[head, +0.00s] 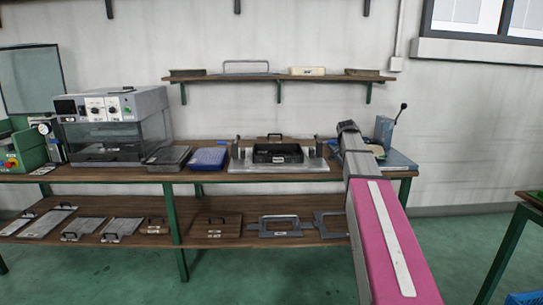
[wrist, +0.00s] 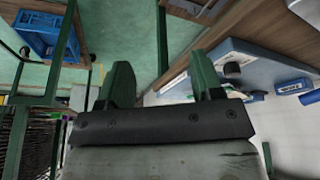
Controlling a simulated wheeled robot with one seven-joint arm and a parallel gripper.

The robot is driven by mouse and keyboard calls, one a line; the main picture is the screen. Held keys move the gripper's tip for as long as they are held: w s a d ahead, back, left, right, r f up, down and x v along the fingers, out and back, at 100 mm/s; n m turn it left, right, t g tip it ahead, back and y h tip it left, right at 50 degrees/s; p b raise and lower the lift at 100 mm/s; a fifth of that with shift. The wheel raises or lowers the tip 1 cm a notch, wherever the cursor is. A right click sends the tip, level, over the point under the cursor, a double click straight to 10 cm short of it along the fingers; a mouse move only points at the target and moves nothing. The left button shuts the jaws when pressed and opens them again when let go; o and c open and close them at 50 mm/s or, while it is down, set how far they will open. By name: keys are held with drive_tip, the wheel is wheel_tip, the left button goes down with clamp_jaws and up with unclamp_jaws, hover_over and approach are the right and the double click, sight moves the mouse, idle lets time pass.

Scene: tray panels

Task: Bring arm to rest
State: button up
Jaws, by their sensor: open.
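My arm reaches forward across the right of the head view, with a pink cover on its near link. Its far end (head: 348,127) lies over the right end of the workbench, and I cannot make out the fingers there. In the wrist view my gripper (wrist: 162,80) shows two green fingers standing well apart. Nothing is held between them; green floor and a green post show in the gap.
The workbench (head: 100,178) holds a clear-fronted machine (head: 115,125), a blue tray (head: 207,158), a black tray on a metal plate (head: 277,153) and a lever press (head: 384,132). Flat panels lie on the lower shelf (head: 240,220). A blue crate (wrist: 45,32) shows in the wrist view.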

drive_tip(key=s+a+f+n+g+y, duration=0.1)
drive_tip(key=s+a+f+n, duration=0.4)
drive_tip(key=s+f, duration=1)
drive_tip(key=s+a+f+n+y, duration=0.2)
drive_tip(key=s+a+f+n, duration=0.4)
drive_tip(key=s+a+f, duration=0.6)
wheel_tip(320, 180, down, 3)
drive_tip(key=s, duration=0.3)
drive_tip(key=shift+g+y, duration=0.3)
drive_tip(key=shift+g, duration=0.1)
